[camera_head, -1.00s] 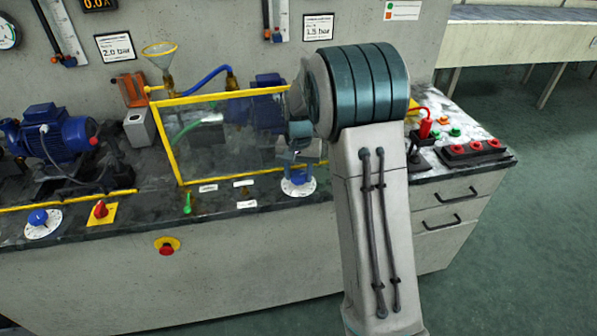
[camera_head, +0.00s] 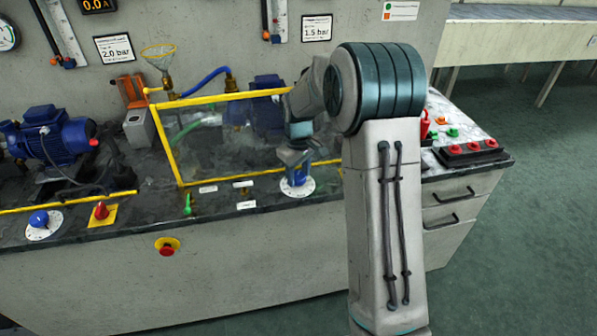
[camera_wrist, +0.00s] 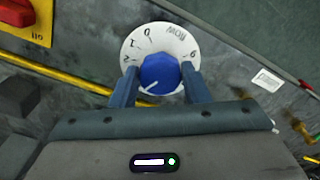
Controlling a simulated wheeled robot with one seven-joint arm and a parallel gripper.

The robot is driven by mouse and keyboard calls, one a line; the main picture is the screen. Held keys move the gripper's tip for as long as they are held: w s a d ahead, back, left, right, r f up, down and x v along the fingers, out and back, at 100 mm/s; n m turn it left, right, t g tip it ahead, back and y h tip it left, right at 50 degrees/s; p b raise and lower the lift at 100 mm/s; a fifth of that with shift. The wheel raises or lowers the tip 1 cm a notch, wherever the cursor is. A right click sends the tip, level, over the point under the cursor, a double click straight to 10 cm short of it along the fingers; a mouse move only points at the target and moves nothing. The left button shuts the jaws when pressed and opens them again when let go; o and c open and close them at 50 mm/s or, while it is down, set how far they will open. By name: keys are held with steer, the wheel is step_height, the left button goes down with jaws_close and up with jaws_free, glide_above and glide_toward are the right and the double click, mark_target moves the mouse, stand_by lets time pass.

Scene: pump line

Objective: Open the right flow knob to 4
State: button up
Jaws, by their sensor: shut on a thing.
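The right flow knob is blue and sits on a white round dial (camera_head: 297,188) at the bench's front edge. In the wrist view the knob (camera_wrist: 159,72) is in the middle, on its dial (camera_wrist: 147,42). My gripper (camera_wrist: 159,86) is shut on the knob, one blue-grey finger on each side. In the head view my gripper (camera_head: 297,168) reaches down onto it. The knob's white pointer line slants to the lower left in the wrist view. The marks 0, 1, 2, FLOW and 6 show; the marks on the near side are hidden by knob and fingers.
A yellow-framed clear guard (camera_head: 165,140) stands just behind the dial. The left flow knob (camera_head: 38,218), a red switch on a yellow plate (camera_head: 101,212), a green lever (camera_head: 187,205) and a red stop button (camera_head: 167,247) are to the left.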

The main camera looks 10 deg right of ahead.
mark_target(299, 176)
steer(key=shift+w+r+n, duration=0.1)
steer(key=shift+n, duration=0.9)
steer(key=o, duration=1)
step_height(299, 176, up, 14)
steer(key=shift+f+p, duration=0.1)
steer(key=shift+p, duration=0.35)
